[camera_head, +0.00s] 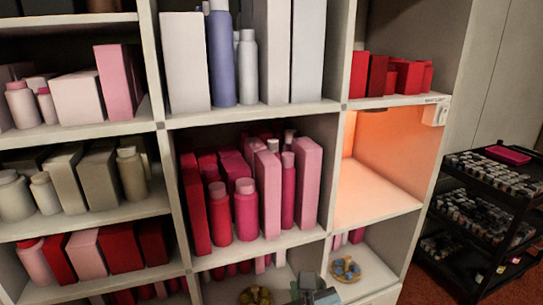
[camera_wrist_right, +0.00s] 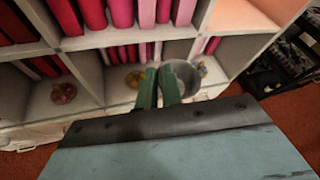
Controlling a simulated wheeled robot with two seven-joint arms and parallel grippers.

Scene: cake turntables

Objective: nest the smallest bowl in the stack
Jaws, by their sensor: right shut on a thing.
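My right gripper (camera_wrist_right: 159,86) shows its two green fingers close together in the wrist view, shut on a grey bowl (camera_wrist_right: 194,77). The bowl is round, partly hidden behind the fingers, and held in front of the lowest shelf row. In the head view only part of my right gripper (camera_head: 312,287) shows at the bottom edge, and I cannot make out the bowl there. No stack of bowls can be made out in either view. My left gripper is not in view.
A white shelf unit (camera_head: 336,107) holds boxes and bottles. One orange-lit compartment (camera_head: 378,194) is empty. Ring-shaped things, one yellow (camera_head: 256,295) and one blue and tan (camera_head: 345,269), lie in the lowest compartments. A black cart (camera_head: 487,217) with small items stands at the right.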

